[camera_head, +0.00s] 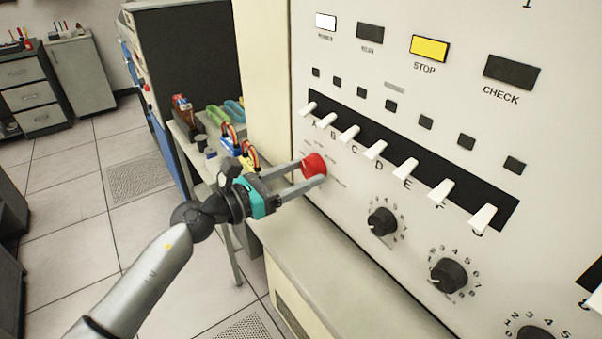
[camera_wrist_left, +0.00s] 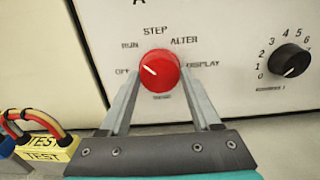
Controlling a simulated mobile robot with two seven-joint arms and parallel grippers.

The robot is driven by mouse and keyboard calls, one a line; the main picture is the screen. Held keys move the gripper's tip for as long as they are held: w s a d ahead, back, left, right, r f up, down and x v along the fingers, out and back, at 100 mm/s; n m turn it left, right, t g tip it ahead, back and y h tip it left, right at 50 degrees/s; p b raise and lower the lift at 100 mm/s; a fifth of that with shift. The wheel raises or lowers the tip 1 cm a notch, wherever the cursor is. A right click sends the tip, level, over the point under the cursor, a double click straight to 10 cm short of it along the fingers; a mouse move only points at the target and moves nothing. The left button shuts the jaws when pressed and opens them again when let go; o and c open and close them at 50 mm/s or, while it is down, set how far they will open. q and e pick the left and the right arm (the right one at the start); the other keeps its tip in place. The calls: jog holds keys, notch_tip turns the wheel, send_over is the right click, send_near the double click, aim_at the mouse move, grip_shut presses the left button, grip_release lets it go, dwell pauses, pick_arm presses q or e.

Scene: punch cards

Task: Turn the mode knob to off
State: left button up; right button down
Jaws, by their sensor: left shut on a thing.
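The red mode knob (camera_head: 315,165) sits low on the left of the white panel. In the left wrist view the knob (camera_wrist_left: 162,78) has a white pointer line on its left half. The line slants up and left, toward the side where OFF and RUN are printed; I cannot tell exactly which mark it meets. The labels STEP, ALTER and DISPLAY run over the top to the right. My left gripper (camera_head: 309,172) is shut on the knob, one grey finger on each side, as the left wrist view also shows (camera_wrist_left: 159,84). My right gripper is not in view.
Black numbered dials (camera_head: 382,222) sit right of the knob. A row of white toggle switches (camera_head: 375,150) runs above it. A pale ledge (camera_head: 335,270) lies below the panel. A small table with yellow and blue TEST blocks (camera_wrist_left: 50,148) stands at left.

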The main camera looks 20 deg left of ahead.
pick_arm(q)
jog(key=n+p, duration=0.3)
jog(key=n, duration=0.1)
jog(key=shift+r, duration=0.15)
jog(key=n+p, duration=0.2)
jog(key=n, duration=0.2)
jog(key=shift+d+n, duration=0.1)
jog(key=shift+n, duration=0.3)
jog(key=shift+p, duration=0.35)
jog(key=o, duration=1.3)
jog(key=shift+o, duration=0.2)
jog(key=shift+s, duration=0.15)
jog(key=b+v, duration=0.2)
jog(key=v, duration=1.3)
jog(key=shift+b, duration=0.4)
